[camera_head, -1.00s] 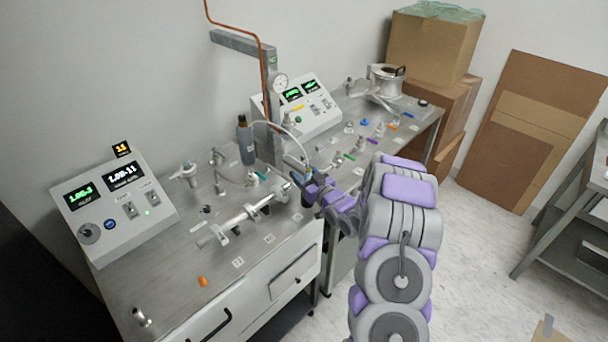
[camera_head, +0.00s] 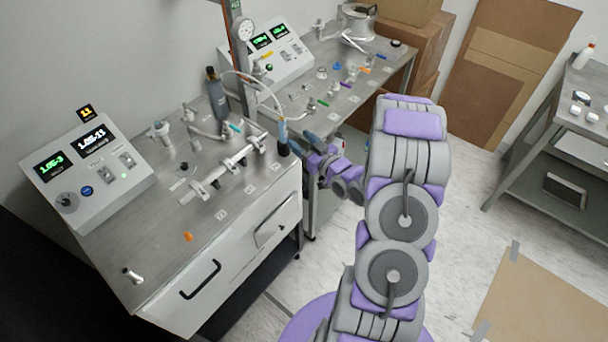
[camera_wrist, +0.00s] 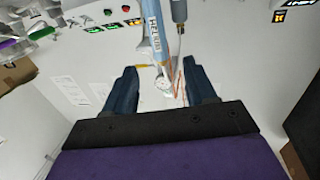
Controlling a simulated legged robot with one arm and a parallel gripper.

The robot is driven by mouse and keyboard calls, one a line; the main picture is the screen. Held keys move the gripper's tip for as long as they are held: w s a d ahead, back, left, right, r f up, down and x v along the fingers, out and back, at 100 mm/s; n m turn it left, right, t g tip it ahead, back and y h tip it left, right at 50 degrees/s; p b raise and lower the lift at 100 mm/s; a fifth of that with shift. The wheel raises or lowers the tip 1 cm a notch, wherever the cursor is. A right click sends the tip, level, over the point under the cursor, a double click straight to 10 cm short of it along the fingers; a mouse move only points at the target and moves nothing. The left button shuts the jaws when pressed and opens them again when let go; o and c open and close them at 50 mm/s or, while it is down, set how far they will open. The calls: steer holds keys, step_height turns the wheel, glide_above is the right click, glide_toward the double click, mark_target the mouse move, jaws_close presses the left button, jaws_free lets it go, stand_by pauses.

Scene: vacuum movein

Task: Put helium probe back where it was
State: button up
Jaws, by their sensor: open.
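The helium probe (camera_head: 283,133) is a slim blue stick with a dark lower end. It stands upright at the right edge of the near steel bench (camera_head: 215,205), with a thin pale hose curving up from it. In the wrist view the probe (camera_wrist: 155,32) shows its lettering, beyond and roughly between my fingertips. My gripper (camera_head: 309,146) is just right of the probe, with a small gap. In the wrist view my gripper (camera_wrist: 160,80) has its two fingers wide apart with nothing between them. Whether the dark lower end is a holder is unclear.
A dark bottle (camera_head: 216,94) and a metal post with a gauge (camera_head: 244,30) stand behind the probe. A metal tube assembly (camera_head: 222,172) lies left of it. A control box (camera_head: 85,165) stands at far left. Open floor (camera_head: 460,215) lies right of my arm.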

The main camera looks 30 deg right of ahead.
steer(key=s+a+r+g+h, duration=0.1)
steer(key=s+a+r+g, duration=0.3)
steer(key=s, duration=0.9)
steer(key=s+a+r+m+g+h, duration=0.1)
steer(key=s+a+r+g, duration=0.4)
steer(key=s+a+g, duration=0.4)
steer(key=s+a+r+g, duration=0.5)
steer(key=s+a, duration=0.3)
steer(key=s, duration=0.9)
steer(key=shift+s+a+m+g+h, duration=0.3)
steer(key=shift+m+g+h, duration=0.1)
steer(key=shift+g, duration=0.4)
steer(key=shift+w, duration=0.1)
